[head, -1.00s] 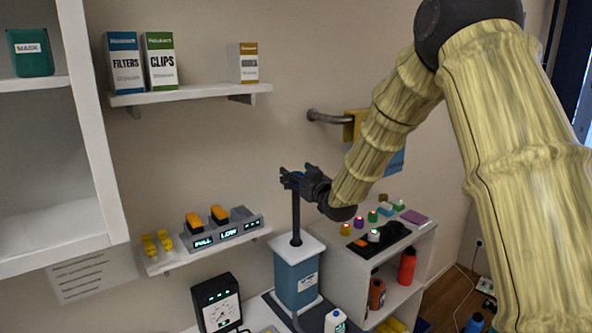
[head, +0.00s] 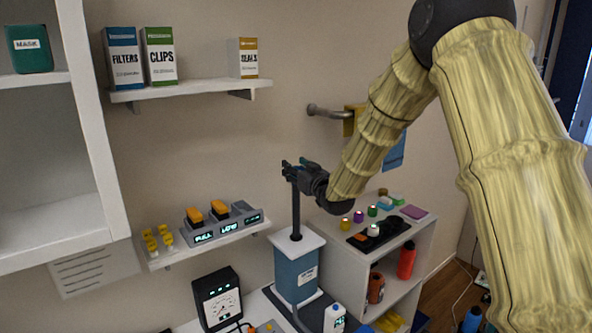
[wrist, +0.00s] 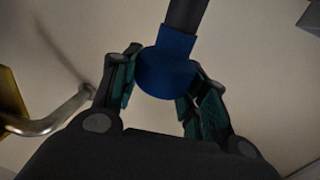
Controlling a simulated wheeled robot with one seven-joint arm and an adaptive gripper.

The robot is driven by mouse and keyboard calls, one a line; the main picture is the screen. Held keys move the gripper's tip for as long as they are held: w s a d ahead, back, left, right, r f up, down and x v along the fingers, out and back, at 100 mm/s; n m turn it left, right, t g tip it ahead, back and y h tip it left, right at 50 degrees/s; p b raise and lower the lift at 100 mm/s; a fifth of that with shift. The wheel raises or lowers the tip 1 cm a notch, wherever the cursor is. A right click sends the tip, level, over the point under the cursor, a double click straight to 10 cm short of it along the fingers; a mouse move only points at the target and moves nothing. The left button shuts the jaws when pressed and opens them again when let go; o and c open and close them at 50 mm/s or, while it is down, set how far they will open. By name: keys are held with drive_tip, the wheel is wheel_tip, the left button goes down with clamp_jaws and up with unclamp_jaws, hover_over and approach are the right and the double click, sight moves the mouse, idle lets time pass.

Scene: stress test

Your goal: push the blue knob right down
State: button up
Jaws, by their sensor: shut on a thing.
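The blue knob (wrist: 167,66) is between my gripper's two dark fingers with teal pads in the wrist view. A dark rod (wrist: 186,14) runs from the knob. My gripper (head: 293,170) is shut on the knob at the top of the rod (head: 296,212) in the head view, where it mostly hides the knob. The rod stands upright out of the white lid of a blue box (head: 294,268). A long stretch of rod shows between my gripper and the lid.
A wall shelf with orange-topped switches (head: 219,209) is left of the rod. A white cabinet (head: 345,259) with coloured knobs is on the right. A gauge (head: 217,300) and a white bottle (head: 334,318) stand near the box. A wall rail (head: 325,111) is above.

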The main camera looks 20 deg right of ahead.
drive_tip(key=shift+f, duration=0.1)
wheel_tip(320, 180, down, 20)
drive_tip(key=b, duration=1.5)
drive_tip(key=shift+s, duration=0.1)
drive_tip(key=o, duration=1.5)
drive_tip(key=shift+c, duration=0.2)
drive_tip(key=s+d, duration=0.2)
drive_tip(key=s, duration=0.9)
drive_tip(key=shift+s+d, duration=0.15)
drive_tip(key=shift+s, duration=0.2)
